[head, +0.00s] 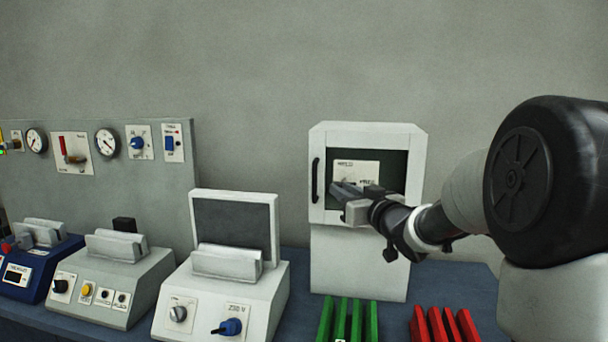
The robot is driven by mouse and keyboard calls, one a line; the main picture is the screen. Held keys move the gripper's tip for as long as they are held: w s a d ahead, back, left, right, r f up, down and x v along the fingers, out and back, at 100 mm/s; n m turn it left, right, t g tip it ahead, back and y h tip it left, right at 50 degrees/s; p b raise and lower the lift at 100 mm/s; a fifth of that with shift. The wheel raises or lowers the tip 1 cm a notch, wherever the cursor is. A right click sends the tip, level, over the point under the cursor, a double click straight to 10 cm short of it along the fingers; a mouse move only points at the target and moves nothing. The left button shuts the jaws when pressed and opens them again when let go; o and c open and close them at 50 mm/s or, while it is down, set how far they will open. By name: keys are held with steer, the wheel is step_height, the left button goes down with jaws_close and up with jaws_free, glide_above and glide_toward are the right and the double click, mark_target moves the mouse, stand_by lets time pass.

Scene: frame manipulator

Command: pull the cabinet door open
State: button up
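The white cabinet (360,265) stands against the wall, right of centre. Its door (372,141) has a white frame around a dark window and appears closed. A black vertical bar handle (316,180) is on the door's left side. My gripper (340,198) reaches in from the right, in front of the window's lower part. Its fingertips point left toward the handle and appear a little to the right of it, apart from it in the picture. I cannot tell the depth between them or how wide the fingers are. The gripper hides the lower part of the window.
Green racks (347,320) and red racks (443,325) lie on the blue bench before the cabinet. A white device with an upright screen (235,225) stands to the left, beside a grey device (112,280) and a blue one (40,265). A gauge panel (100,190) stands behind.

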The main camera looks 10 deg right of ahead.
mark_target(316, 173)
steer(key=p+x, duration=0.2)
steer(key=x, duration=1.5)
steer(key=shift+w+f, duration=0.1)
steer(key=shift+w, duration=0.1)
jaws_close()
